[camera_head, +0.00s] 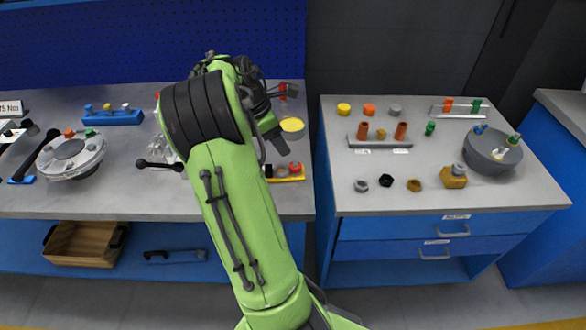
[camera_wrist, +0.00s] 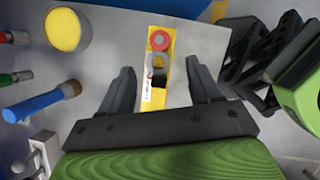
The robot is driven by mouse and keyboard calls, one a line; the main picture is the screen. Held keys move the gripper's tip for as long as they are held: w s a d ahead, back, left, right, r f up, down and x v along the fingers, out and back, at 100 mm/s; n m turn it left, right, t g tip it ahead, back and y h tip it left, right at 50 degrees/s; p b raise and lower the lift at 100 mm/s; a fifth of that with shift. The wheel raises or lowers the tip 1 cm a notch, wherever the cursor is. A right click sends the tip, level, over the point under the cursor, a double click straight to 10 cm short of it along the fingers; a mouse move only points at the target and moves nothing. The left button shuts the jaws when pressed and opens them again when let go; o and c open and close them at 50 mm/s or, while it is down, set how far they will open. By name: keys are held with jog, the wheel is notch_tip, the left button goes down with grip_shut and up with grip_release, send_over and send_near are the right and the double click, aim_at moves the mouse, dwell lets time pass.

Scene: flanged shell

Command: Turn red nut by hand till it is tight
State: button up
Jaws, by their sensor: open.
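A red nut (camera_head: 295,166) sits at one end of a yellow holder (camera_head: 290,179) on the left bench, just right of my arm. In the wrist view, the red nut (camera_wrist: 159,40) is at the far end of the yellow holder (camera_wrist: 168,75), with a grey nut (camera_wrist: 156,62) and a black one (camera_wrist: 158,86) nearer me. My gripper (camera_wrist: 160,66) is open, its fingers on either side of the holder and short of the red nut. Nothing is between the fingers in grip. The flanged shell (camera_head: 72,157) stands at the far left with orange-red and green pieces on its rim.
A yellow-topped cup (camera_head: 292,126) stands behind the holder; several colored-handled tools (camera_wrist: 40,105) lie left in the wrist view. A blue rack (camera_head: 112,118) is at the back left. The right bench (camera_head: 440,195) holds loose nuts, a peg rack and a grey bowl (camera_head: 490,155).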

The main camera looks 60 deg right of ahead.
aim_at(295, 165)
jog(key=b+x, duration=0.4)
jog(key=x, duration=0.7)
jog(key=shift+f, duration=0.1)
jog(key=c, duration=1)
